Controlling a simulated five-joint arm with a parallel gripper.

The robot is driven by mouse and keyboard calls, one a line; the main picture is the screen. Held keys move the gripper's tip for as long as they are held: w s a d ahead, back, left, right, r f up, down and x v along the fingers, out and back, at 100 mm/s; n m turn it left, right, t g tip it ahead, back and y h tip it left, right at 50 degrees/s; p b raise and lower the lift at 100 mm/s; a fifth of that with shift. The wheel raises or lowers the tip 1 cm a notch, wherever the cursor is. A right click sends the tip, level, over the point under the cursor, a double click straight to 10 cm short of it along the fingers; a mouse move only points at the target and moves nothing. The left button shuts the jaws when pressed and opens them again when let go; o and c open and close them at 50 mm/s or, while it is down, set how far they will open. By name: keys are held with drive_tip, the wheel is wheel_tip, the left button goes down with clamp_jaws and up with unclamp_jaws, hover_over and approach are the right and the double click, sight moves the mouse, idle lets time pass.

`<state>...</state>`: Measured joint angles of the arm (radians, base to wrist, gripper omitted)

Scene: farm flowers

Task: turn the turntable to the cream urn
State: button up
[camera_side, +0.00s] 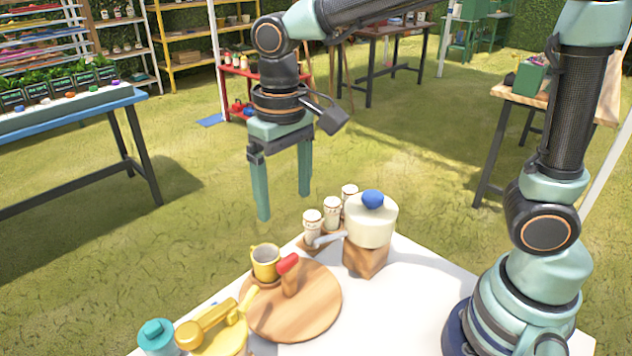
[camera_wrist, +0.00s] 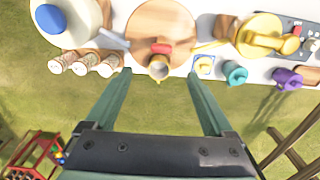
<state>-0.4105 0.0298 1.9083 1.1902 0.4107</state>
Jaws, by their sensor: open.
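The turntable (camera_side: 315,312) is a round wooden disc on the white table, with an upright red-topped peg (camera_side: 288,265) and a yellow cup (camera_side: 266,262) on its rim. In the wrist view the turntable (camera_wrist: 165,22) is at top centre, the red peg top (camera_wrist: 160,47) just beyond the cup (camera_wrist: 158,69). The cream urn (camera_side: 371,226), with a blue knob, stands on a wooden block right of the turntable; it also shows in the wrist view (camera_wrist: 80,22) at upper left. My gripper (camera_side: 284,205) is open and empty, fingers down, above and apart from the table objects.
Several white jars (camera_side: 332,213) stand in a row beside the urn. A grey lever (camera_side: 328,238) sticks out from the urn toward the turntable. A yellow pot (camera_side: 222,335) and teal jar (camera_side: 156,337) stand left of the turntable. A purple cup (camera_wrist: 288,78) is farther along. Grass is open beyond the table.

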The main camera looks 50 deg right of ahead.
sight(287, 258)
drive_tip(key=f, duration=1.2)
drive_tip(key=shift+a+f, duration=0.15)
drive_tip(key=shift+a, duration=0.05)
clamp_jaws()
